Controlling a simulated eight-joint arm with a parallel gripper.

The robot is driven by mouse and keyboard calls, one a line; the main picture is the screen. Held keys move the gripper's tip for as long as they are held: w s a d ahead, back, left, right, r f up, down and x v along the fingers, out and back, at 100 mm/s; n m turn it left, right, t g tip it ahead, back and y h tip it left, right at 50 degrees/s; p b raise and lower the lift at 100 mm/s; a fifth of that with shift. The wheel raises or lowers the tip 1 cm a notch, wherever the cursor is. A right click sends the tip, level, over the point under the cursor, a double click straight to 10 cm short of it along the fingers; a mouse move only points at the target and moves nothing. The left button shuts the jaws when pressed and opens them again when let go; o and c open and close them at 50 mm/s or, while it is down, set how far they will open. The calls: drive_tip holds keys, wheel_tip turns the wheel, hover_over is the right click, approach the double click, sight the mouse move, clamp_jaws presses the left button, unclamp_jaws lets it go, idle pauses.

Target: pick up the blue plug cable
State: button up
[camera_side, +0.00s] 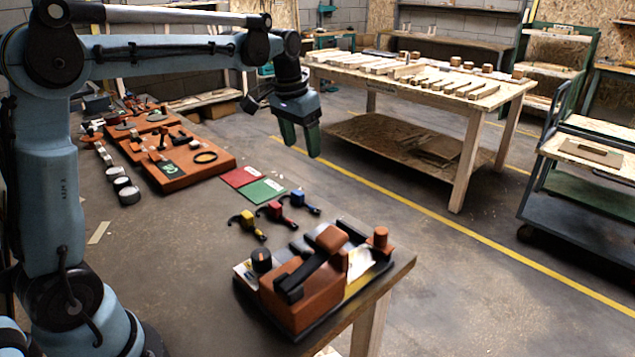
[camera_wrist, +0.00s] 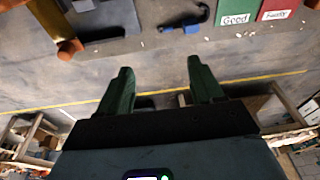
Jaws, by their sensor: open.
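The blue plug cable (camera_side: 301,201) lies on the table, farthest right in a row with a red plug cable (camera_side: 276,211) and a yellow plug cable (camera_side: 248,224). Each has a short black cable. In the wrist view the blue plug cable (camera_wrist: 186,26) lies near the top, its black cable curving up to the right. My gripper (camera_side: 301,152) is open and empty, raised well above the table and behind the plugs in the side view. Its two green fingers (camera_wrist: 157,72) are spread apart in the wrist view, with the blue plug beyond their tips.
A red card (camera_side: 240,177) and a green card (camera_side: 263,191) lie flat behind the plugs. An orange fixture with a black lever (camera_side: 306,292) stands at the table's front corner. An orange board with parts (camera_side: 180,172) lies farther back. Bare table lies left of the plugs.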

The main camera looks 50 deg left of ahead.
drive_tip(key=w+a+f+g, duration=0.2)
drive_tip(key=w+a+f, duration=0.4)
drive_tip(key=a, duration=0.1)
hover_over(299, 191)
drive_tip(key=f, duration=0.6)
drive_tip(key=shift+d+f, duration=0.35)
drive_tip(key=shift+a+f, duration=0.15)
drive_tip(key=shift+f, duration=1.2)
drive_tip(key=shift+a+f, duration=0.15)
drive_tip(key=shift+f, duration=1.2)
drive_tip(key=c, duration=1.1)
drive_tip(key=shift+r, duration=0.1)
